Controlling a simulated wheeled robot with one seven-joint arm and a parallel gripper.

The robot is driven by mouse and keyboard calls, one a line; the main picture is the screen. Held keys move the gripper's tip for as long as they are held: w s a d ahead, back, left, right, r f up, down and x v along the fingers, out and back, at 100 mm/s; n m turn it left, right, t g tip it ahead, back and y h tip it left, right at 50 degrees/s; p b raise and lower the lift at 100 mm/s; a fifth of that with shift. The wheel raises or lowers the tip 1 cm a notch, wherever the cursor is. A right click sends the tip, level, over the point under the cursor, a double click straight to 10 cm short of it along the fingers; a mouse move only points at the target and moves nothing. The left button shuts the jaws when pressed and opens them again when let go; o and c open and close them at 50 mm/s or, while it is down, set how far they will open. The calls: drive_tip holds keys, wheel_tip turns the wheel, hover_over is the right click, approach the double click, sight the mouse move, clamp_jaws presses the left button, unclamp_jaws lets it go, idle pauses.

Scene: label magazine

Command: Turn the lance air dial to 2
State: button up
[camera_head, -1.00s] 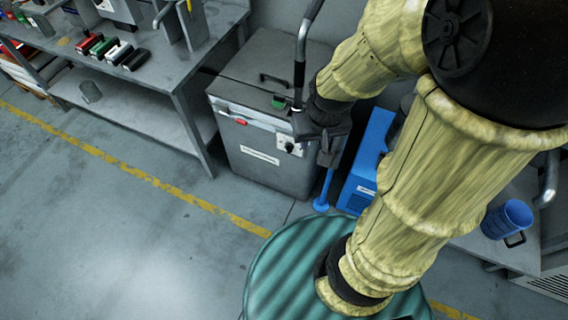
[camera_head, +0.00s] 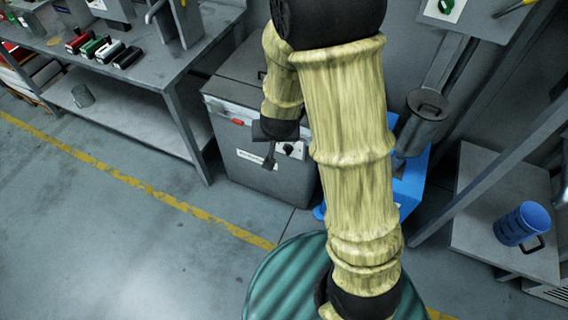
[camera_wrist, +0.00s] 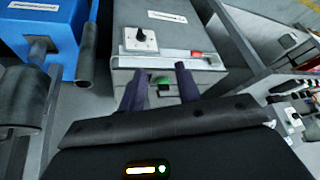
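A dark dial on a white plate (camera_head: 291,149) sits on the front of a grey lidded cabinet (camera_head: 250,175). In the wrist view the dial (camera_wrist: 141,36) is upper left of the fingers, on the cabinet (camera_wrist: 185,28) face, its pointer along the picture's vertical. The label beside it is unreadable, so I cannot confirm it is the lance air dial. My gripper (camera_wrist: 159,68) is open, its two dark fingers apart and clear of the dial. A green part (camera_wrist: 160,83) shows between the fingers, apparently behind them. In the head view my gripper (camera_head: 269,160) is just left of the dial.
A blue machine (camera_head: 409,187) stands right of the cabinet, with a grey canister (camera_head: 427,115) above it. A steel workbench (camera_head: 140,125) stands left. A green knob (camera_head: 449,6) is on a panel at top right. A blue mug (camera_head: 521,224) stands on a low shelf.

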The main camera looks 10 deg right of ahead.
sight(285, 152)
drive_tip(key=w+a+f+t+h+b, duration=0.1)
drive_tip(key=w+a+f+h+b, duration=0.2)
drive_tip(key=f, duration=0.6)
drive_tip(key=w+f+t+b, duration=0.2)
drive_tip(key=f+b, duration=0.3)
drive_tip(key=f, duration=0.4)
wheel_tip(285, 152, down, 15)
drive_tip(key=s+a+t+h+b, duration=0.1)
drive_tip(key=s+t+h+b, duration=0.2)
drive_tip(key=t+h+b, duration=0.3)
drive_tip(key=h+b, duration=0.1)
drive_tip(key=b, duration=0.3)
drive_tip(key=shift+r+n+h+b, duration=0.2)
drive_tip(key=shift+n+h+b, duration=0.1)
drive_tip(key=shift+w, duration=0.1)
drive_tip(key=b+x, duration=0.2)
drive_tip(key=x, duration=1.5)
drive_tip(key=shift+w+d+f+b, duration=0.1)
drive_tip(key=shift+b, duration=0.2)
clamp_jaws()
